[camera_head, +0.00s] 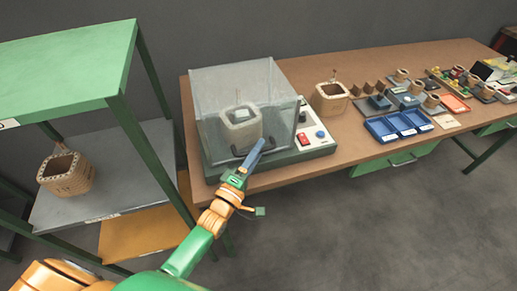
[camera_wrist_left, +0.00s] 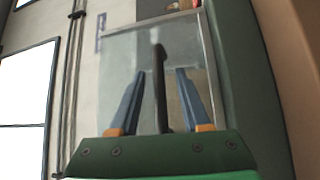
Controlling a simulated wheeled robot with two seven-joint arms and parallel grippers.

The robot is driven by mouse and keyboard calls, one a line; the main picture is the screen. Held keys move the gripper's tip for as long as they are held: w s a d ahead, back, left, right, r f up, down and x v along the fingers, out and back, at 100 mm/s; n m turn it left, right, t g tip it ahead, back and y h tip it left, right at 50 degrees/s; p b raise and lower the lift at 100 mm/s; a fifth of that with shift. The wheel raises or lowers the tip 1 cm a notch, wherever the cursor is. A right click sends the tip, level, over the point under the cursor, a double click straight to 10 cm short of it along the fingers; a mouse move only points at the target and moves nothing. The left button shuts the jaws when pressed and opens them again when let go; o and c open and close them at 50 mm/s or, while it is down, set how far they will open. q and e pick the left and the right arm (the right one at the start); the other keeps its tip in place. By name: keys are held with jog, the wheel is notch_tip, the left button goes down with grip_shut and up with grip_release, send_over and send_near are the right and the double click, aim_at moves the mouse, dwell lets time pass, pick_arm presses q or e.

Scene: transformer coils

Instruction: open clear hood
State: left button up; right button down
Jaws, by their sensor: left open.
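The clear hood (camera_head: 215,97) is a see-through box on a green and grey machine base on the table, and it is closed over a tan coil (camera_head: 241,130). My left gripper (camera_head: 257,148) is at the hood's front lower edge. In the left wrist view my left gripper (camera_wrist_left: 158,82) is open, with a dark handle (camera_wrist_left: 159,75) between its two blue fingers. The fingers look apart from the handle. The hood's panel (camera_wrist_left: 120,60) shows behind them. My right gripper is not in view.
A control panel (camera_head: 309,136) with a red switch is right of the hood. Another coil (camera_head: 330,98) and blue trays (camera_head: 398,126) stand further right on the table (camera_head: 290,178). A green-framed shelf (camera_head: 70,68) with a coil (camera_head: 67,173) is close on the left.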

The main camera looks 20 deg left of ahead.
pick_arm(q)
jog(key=shift+w+d+r, duration=0.1)
jog(key=shift+w, duration=0.3)
jog(key=shift+s, duration=0.1)
grip_shut()
dwell(1.0)
